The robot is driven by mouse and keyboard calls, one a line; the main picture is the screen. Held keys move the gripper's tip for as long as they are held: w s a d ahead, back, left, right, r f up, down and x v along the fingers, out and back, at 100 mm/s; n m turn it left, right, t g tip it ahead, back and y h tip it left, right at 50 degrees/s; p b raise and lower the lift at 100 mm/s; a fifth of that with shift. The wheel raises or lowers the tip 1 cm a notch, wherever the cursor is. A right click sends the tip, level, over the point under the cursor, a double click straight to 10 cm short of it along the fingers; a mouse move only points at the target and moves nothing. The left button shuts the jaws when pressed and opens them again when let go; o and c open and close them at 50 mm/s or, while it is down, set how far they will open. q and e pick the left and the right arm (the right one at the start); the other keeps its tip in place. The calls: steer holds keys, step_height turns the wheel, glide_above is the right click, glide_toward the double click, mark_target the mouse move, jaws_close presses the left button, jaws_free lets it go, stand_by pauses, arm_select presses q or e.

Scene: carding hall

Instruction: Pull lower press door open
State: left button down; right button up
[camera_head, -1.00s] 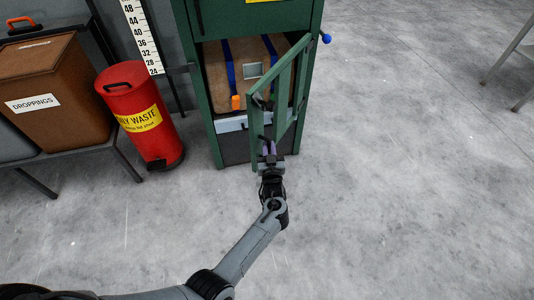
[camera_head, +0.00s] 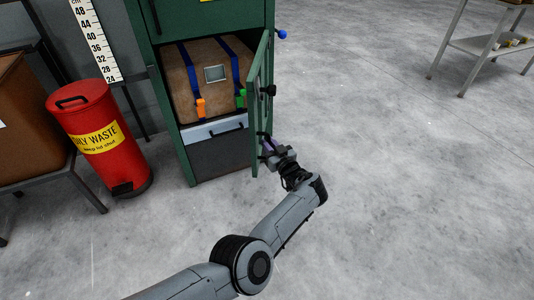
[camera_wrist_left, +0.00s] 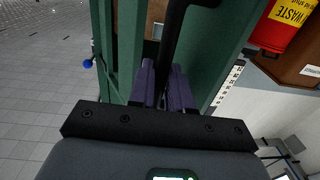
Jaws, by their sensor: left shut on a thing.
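The lower press door (camera_head: 261,90) is a green framed door on the right side of the green press (camera_head: 171,100). It stands swung out, seen almost edge-on in the head view. Inside the opening is a brown bale (camera_head: 193,82) with blue straps and orange and green buckles. My left gripper (camera_head: 268,144) is at the door's lower outer edge. In the left wrist view its purple fingers (camera_wrist_left: 163,88) are shut on the black door handle (camera_wrist_left: 174,35). The right gripper is not in view.
A red waste bin (camera_head: 101,150) stands left of the press, beside a brown box (camera_head: 28,115) on a stand. A grey table (camera_head: 485,47) is at the upper right. The concrete floor right of the door is clear.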

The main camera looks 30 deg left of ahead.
arm_select(q)
steer(key=shift+f, duration=0.1)
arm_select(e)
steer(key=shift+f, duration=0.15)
arm_select(q)
steer(key=shift+w+d, duration=0.15)
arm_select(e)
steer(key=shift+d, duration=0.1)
arm_select(q)
steer(key=c, duration=1.3)
jaws_free()
steer(key=shift+r, duration=0.3)
steer(key=shift+o, duration=0.4)
steer(key=shift+w+a+r, duration=0.15)
steer(key=shift+w+a, duration=0.05)
steer(key=shift+w, duration=0.05)
steer(key=p+v, duration=0.5)
steer(key=v, duration=0.5)
steer(key=shift+d, duration=0.3)
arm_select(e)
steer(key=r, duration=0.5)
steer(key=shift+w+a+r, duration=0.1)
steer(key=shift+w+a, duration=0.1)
arm_select(q)
steer(key=shift+s, duration=0.2)
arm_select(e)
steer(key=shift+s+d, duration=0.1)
